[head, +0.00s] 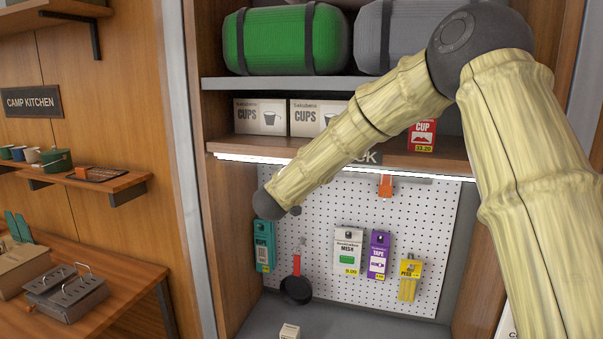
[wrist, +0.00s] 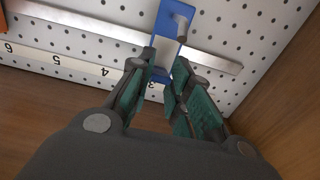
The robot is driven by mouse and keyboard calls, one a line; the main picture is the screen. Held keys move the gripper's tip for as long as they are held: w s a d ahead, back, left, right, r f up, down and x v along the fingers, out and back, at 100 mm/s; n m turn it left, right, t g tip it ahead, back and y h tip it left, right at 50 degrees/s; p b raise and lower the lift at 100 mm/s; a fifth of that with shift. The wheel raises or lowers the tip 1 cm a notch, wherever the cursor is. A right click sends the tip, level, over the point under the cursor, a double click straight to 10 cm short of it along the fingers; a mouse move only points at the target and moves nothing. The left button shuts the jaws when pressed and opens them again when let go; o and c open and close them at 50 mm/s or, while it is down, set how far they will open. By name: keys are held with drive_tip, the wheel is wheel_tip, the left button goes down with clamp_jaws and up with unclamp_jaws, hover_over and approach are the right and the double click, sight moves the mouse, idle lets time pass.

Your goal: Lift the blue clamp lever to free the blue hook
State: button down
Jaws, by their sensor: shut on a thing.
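In the wrist view a blue clamp (wrist: 171,22) sits across a metal rail on the white pegboard, with a grey peg sticking out of it. Its lower blue part reaches down between my fingertips. My gripper (wrist: 165,68) is shut on this blue part, which I take to be the clamp lever. The fingers partly cover it, so I cannot tell how far it is lifted. A separate blue hook cannot be made out. In the head view my own arm hides the clamp and most of my gripper.
The metal rail (wrist: 100,27) runs above a numbered strip (wrist: 75,68). A wooden side wall (wrist: 285,80) stands close on the right in the wrist view. On the pegboard (head: 425,220) hang a teal pack (head: 264,247), a pan (head: 296,288), an orange clamp (head: 385,186) and several packs.

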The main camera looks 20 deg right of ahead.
drive_tip(key=shift+r, duration=0.2)
drive_tip(key=c, duration=1.3)
unclamp_jaws()
drive_tip(key=v, duration=1.2)
drive_tip(key=shift+r, duration=0.1)
